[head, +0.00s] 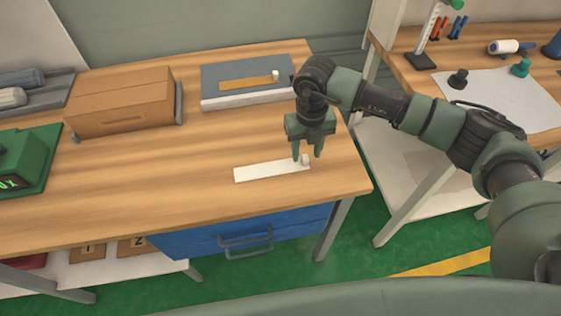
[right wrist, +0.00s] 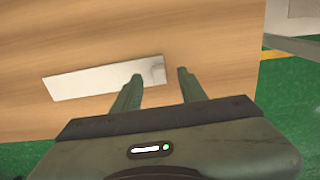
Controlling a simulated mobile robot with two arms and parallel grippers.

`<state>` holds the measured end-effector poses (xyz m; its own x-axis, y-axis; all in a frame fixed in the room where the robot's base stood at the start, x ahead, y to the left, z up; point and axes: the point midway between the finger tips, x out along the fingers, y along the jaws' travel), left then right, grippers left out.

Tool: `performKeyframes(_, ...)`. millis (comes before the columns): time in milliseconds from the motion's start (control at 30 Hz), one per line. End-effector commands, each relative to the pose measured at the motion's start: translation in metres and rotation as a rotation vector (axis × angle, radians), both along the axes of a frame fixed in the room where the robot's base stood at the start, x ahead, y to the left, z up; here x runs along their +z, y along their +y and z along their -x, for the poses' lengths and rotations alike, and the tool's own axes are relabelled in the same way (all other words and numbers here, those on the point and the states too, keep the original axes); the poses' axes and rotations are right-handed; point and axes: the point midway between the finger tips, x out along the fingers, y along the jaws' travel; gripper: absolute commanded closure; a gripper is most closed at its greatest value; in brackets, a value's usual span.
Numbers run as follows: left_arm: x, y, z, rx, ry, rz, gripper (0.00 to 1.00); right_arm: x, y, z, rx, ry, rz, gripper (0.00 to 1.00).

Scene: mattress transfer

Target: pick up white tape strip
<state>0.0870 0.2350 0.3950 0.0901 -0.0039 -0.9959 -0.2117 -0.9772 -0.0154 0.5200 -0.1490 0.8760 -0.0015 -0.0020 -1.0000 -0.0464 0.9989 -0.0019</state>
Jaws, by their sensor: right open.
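My right gripper (head: 308,157) points down over the right end of the strip and is open. My left gripper is not in view.
A grey pad (head: 225,94) with an orange strip lies behind. A cardboard box (head: 121,102) stands at back left, a green device (head: 22,160) at far left. A second table (head: 420,50) with small tools stands at right. The table's front middle is clear.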

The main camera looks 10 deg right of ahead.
Motion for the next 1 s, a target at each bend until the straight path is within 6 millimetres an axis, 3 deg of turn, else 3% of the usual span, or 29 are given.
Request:
performKeyframes(167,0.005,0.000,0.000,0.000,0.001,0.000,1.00,-0.018,0.001,0.000,-0.001,0.001,-0.001,0.58)
performKeyframes(400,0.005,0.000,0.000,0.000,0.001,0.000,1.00,-0.020,0.001,-0.001,0.000,-0.001,-0.002,0.58)
performKeyframes(567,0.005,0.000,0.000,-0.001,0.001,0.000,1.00,-0.020,0.001,-0.001,0.000,-0.001,-0.002,1.00)
performKeyframes(1000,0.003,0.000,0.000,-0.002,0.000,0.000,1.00,-0.015,0.001,-0.001,0.000,-0.002,-0.003,1.00)
